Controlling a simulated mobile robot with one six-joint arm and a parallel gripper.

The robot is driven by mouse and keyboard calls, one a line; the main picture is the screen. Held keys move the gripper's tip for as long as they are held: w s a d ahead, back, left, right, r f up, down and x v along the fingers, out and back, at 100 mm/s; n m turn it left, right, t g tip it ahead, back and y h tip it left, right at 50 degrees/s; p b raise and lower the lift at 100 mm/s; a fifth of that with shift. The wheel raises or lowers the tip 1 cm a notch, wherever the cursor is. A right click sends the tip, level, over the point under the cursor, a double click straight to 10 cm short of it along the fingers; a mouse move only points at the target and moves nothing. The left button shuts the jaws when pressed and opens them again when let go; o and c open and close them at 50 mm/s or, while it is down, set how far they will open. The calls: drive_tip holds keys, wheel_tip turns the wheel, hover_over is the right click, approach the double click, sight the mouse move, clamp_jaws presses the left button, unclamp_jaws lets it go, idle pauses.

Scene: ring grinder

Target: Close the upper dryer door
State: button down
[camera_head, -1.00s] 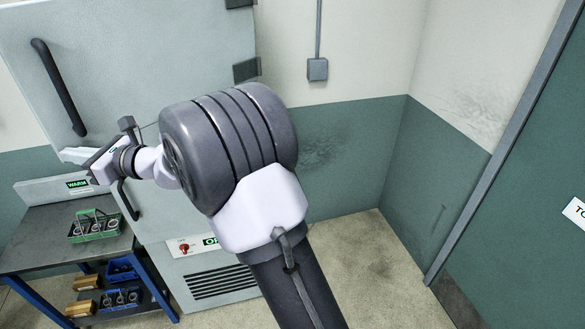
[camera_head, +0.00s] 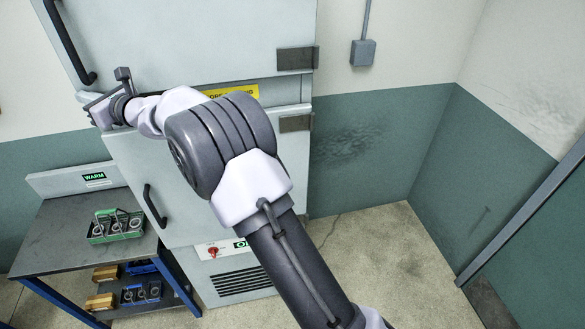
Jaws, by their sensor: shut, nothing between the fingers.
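The upper dryer door (camera_head: 190,40) is a large pale grey panel at the top of the cabinet, with a long black bar handle (camera_head: 68,42) on its left side and a dark hinge (camera_head: 296,58) at its lower right. It lies roughly in line with the cabinet front; I cannot tell whether a small gap remains. My gripper (camera_head: 90,103) is shut and empty, just below the door's lower left corner and under the handle. I cannot tell whether it touches the door. My arm hides part of the cabinet front.
The lower door (camera_head: 130,165) has its own black handle (camera_head: 154,205). A yellow label (camera_head: 235,92) sits between the doors. At the left, a dark workbench (camera_head: 60,235) holds a green carrier (camera_head: 115,228) of rings. The floor (camera_head: 390,250) at the right is clear.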

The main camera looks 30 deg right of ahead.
drive_tip(key=shift+r, duration=0.4)
